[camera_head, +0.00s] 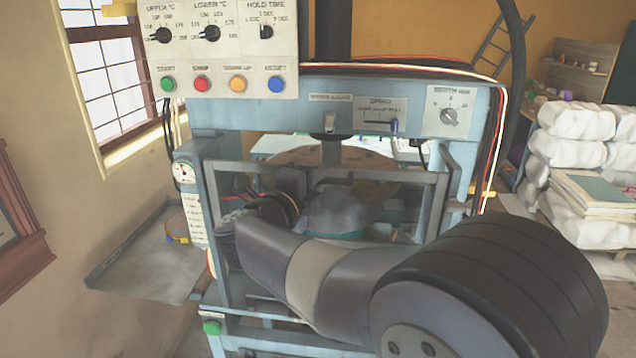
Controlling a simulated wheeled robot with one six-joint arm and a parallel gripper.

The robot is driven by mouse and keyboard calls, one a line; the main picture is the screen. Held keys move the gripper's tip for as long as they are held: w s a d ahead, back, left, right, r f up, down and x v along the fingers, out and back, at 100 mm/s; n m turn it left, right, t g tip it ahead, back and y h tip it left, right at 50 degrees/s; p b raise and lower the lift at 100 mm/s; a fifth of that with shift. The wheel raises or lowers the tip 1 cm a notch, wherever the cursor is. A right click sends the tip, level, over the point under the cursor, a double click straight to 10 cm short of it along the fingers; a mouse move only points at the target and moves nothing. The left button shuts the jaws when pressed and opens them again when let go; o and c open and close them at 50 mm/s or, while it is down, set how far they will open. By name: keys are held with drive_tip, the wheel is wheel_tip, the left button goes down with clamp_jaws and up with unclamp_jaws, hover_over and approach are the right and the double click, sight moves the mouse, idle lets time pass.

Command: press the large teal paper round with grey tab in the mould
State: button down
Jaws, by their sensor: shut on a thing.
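The teal paper round (347,237) shows as a narrow teal strip inside the press, low in the opening, under a grey rounded part (345,207). Its grey tab cannot be made out. My arm reaches in from the lower right and bends at the left of the opening. My gripper (302,202) is inside the press frame, just left of the grey rounded part. It is shut on the paper round, but its fingertips and the grip are mostly hidden. The mould's lower half is largely hidden behind my arm.
The press frame (450,75) surrounds the opening, with a control panel (222,70) above left. A metal side tray (135,275) juts out at left. White bales (570,150) and a stack of sheets (595,200) stand at right. A green button (211,327) sits low in front.

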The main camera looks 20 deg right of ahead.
drive_tip(key=shift+f, duration=0.1)
drive_tip(key=c, duration=1.5)
unclamp_jaws()
drive_tip(key=b+v, duration=0.2)
drive_tip(key=v, duration=0.8)
drive_tip(key=shift+s+a, duration=0.25)
drive_tip(key=shift+a, duration=0.05)
drive_tip(key=p+x, duration=0.2)
drive_tip(key=x, duration=0.8)
drive_tip(key=shift+w+d, duration=0.25)
drive_tip(key=shift+d, duration=0.1)
drive_tip(key=shift+f+b, duration=0.3)
drive_tip(key=shift+f, duration=0.2)
